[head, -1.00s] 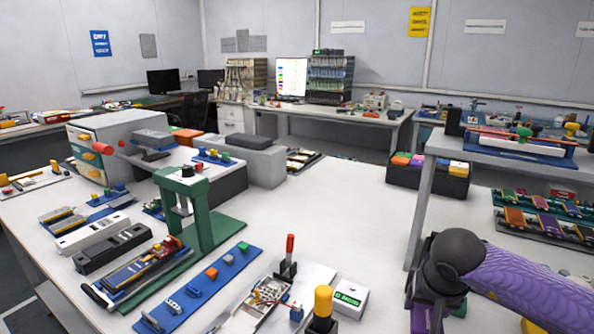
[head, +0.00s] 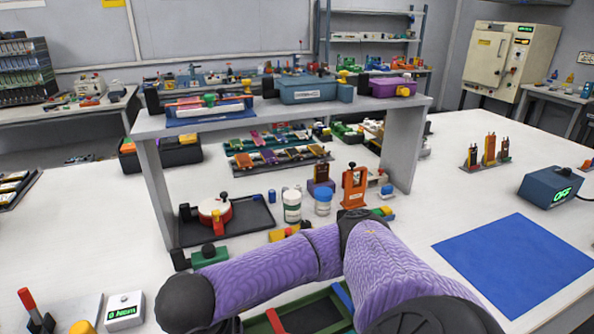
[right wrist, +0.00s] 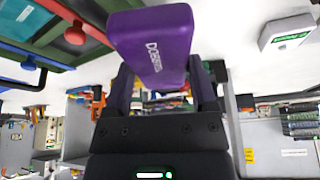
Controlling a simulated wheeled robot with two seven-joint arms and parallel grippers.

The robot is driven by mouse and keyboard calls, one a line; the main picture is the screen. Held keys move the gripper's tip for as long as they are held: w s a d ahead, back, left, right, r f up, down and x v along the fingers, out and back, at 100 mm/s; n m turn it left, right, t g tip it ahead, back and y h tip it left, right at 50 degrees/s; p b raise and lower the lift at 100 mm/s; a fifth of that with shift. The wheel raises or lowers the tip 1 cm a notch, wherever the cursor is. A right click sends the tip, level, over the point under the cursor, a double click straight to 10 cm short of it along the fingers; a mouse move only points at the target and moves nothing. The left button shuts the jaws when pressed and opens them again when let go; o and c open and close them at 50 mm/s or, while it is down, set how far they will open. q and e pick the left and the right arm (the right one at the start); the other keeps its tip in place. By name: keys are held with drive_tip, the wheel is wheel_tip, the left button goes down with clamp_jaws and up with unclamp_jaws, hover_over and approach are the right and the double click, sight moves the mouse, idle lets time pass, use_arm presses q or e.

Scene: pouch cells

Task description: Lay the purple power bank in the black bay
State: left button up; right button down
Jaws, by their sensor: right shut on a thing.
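The purple power bank (right wrist: 152,42), a block with white lettering, is in the right wrist view. My right gripper (right wrist: 160,78) is shut on it, with a finger at each side. In the head view my right arm crosses the lower middle, and its gripper and the power bank are not visible there. A green frame (head: 318,295) with dark compartments and red and blue bars lies partly hidden under my arm. I cannot tell whether one of its compartments is the black bay. My left gripper is in neither view.
A grey raised shelf (head: 290,112) stands behind my arm, with jars and a black tray (head: 258,212) beneath. A blue mat (head: 515,262) lies clear at right. A white box with a green display (head: 124,311) sits at lower left. Open table surrounds the mat.

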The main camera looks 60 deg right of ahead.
drive_tip(key=s+d+m+g+p, duration=0.2)
drive_tip(key=s+d+m+g, duration=0.1)
drive_tip(key=d+m, duration=0.4)
drive_tip(key=m+g+p, duration=0.2)
drive_tip(key=m+p, duration=0.1)
drive_tip(key=m, duration=0.5)
hover_over(316, 318)
drive_tip(key=w+a, duration=0.1)
drive_tip(key=shift+g, duration=0.3)
wheel_tip(316, 318, down, 9)
drive_tip(key=b, duration=0.3)
drive_tip(key=shift+b, duration=0.35)
drive_tip(key=shift+f, duration=0.15)
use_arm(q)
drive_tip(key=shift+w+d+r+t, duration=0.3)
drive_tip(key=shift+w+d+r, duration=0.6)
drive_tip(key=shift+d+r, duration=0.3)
